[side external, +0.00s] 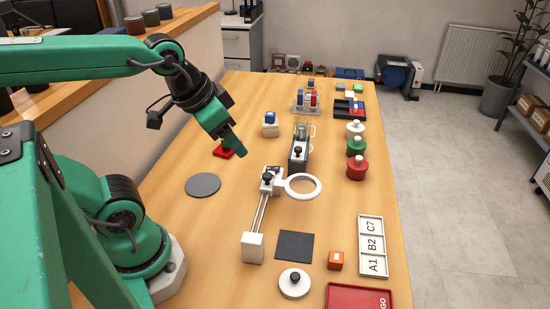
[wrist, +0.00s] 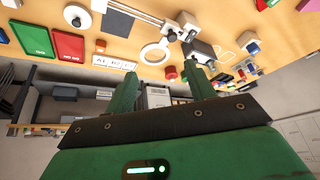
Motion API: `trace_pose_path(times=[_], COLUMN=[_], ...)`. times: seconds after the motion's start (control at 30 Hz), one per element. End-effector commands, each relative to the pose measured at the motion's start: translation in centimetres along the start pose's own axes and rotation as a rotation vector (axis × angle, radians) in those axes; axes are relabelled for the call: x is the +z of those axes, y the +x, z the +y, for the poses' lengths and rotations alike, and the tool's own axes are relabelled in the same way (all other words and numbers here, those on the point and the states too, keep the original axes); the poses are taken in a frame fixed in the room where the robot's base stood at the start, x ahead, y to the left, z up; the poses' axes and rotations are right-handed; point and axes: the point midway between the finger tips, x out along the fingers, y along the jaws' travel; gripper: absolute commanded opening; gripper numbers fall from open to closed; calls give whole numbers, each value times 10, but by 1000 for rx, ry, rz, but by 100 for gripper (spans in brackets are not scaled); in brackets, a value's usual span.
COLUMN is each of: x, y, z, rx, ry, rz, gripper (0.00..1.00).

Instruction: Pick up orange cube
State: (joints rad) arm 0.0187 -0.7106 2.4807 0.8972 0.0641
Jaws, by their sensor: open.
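The orange cube (side external: 336,260) sits on the wooden table in the side external view, to the right of a dark square mat and left of a white labelled tray. It has a small pale mark on top.
Near the cube are the dark mat (side external: 294,247), a white disc with a black knob (side external: 294,283), a labelled tray (side external: 371,246) and a red tray (side external: 350,297). A ring magnifier (side external: 303,187) stands between my gripper and the cube. A grey disc (side external: 203,185) lies left.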

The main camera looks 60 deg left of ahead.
Motion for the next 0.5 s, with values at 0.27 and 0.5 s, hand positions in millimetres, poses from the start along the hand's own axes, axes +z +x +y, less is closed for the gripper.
trace_pose_path(times=[0.27,0.5], x=[-25,-48], y=[20,48], z=[20,48], rx=[50,119], ry=[336,722], rz=[-70,-130], gripper=[55,55])
